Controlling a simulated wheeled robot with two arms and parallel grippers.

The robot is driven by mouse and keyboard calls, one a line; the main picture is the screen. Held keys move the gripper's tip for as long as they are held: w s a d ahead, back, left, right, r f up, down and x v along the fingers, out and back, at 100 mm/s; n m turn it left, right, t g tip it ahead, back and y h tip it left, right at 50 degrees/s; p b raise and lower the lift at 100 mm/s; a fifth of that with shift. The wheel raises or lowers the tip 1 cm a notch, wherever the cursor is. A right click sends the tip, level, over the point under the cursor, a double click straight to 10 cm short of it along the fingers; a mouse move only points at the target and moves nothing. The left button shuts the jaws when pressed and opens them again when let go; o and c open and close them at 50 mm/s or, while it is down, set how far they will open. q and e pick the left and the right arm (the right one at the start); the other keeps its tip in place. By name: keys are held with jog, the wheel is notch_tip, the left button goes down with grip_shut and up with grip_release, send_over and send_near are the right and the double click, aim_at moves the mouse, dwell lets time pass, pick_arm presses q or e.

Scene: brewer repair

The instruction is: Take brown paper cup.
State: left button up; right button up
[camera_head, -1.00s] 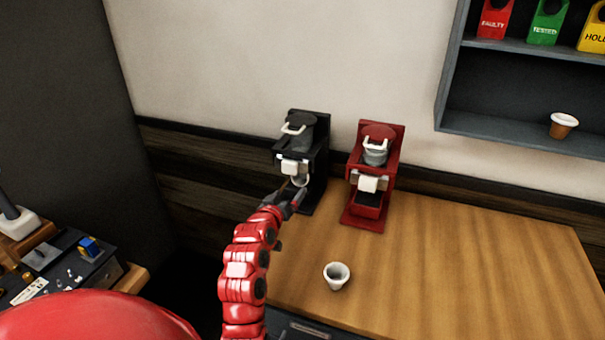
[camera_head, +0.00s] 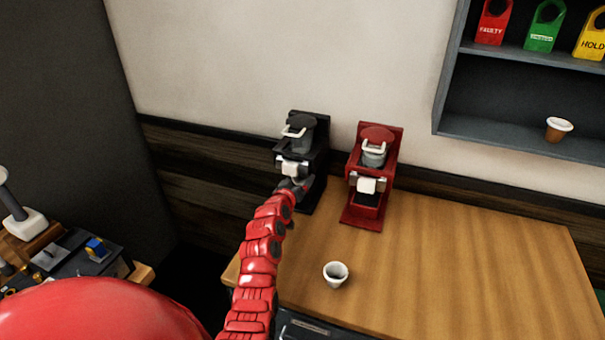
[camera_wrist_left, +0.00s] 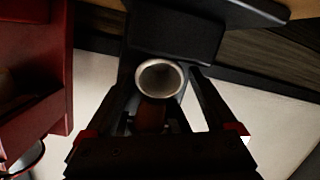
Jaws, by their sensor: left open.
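A brown paper cup (camera_head: 558,129) with a white rim stands upright on the lower shelf at the right in the head view. My left gripper (camera_head: 291,190) is in front of the black brewer (camera_head: 303,140), far left of that shelf. The wrist view shows its fingers (camera_wrist_left: 165,95) open. Between them is a round, pale-rimmed, hollow thing (camera_wrist_left: 159,79) with a brown part (camera_wrist_left: 150,117) below the rim. I cannot tell whether it is a cup or a brewer part, or whether the fingers touch it. My right gripper is not in view.
A red brewer (camera_head: 373,175) stands right of the black one on the wooden counter (camera_head: 480,260). A white cup (camera_head: 336,274) stands near the counter's front edge. The grey shelf unit (camera_head: 480,128) holds red, green and yellow tags above. The counter's right side is clear.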

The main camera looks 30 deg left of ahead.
pick_arm(q)
jog(key=shift+x, duration=0.8)
jog(key=shift+c, duration=0.2)
jog(key=c, duration=1)
jog(key=shift+c, duration=0.2)
